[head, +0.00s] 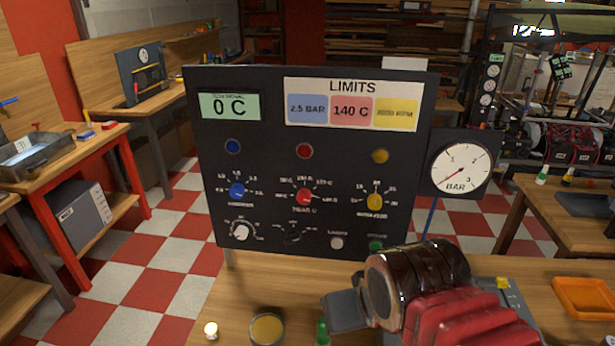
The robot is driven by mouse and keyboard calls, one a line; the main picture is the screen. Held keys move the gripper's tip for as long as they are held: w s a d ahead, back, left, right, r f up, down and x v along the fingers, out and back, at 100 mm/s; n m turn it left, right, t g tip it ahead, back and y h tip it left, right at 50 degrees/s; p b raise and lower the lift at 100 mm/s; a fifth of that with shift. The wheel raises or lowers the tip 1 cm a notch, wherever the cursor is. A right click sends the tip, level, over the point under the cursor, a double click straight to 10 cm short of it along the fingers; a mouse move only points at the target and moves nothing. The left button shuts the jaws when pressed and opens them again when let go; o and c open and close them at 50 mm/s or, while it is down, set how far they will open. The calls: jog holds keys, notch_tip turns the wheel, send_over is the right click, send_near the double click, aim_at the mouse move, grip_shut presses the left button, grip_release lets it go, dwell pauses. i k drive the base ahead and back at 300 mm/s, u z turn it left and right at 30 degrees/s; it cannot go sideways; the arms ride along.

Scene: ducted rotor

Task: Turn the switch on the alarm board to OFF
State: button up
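The alarm board (330,150) is a black upright panel on the bench, facing me. It carries a green display reading 0 C (230,107) and a LIMITS card (352,104). Below are blue (237,190), red (304,197) and yellow (375,202) knobs, then a white knob (241,232) and a small black knob (293,233). A white button (336,243) and a green button (375,245) sit at lower right. The small labels are too blurred to read, so I cannot tell which is the switch. My gripper (345,310) is low in front of the board, apart from the knobs; its fingers are mostly hidden.
A round BAR gauge (460,168) stands at the board's right edge. On the bench are a round yellow-topped item (267,329), a lit bulb (211,330), a green item (322,331) and an orange tray (585,298). Space before the board's left half looks clear.

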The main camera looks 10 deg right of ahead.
aim_at(292, 236)
jog(key=u, duration=2.25)
jog(key=k, duration=0.4)
jog(key=u, duration=0.35)
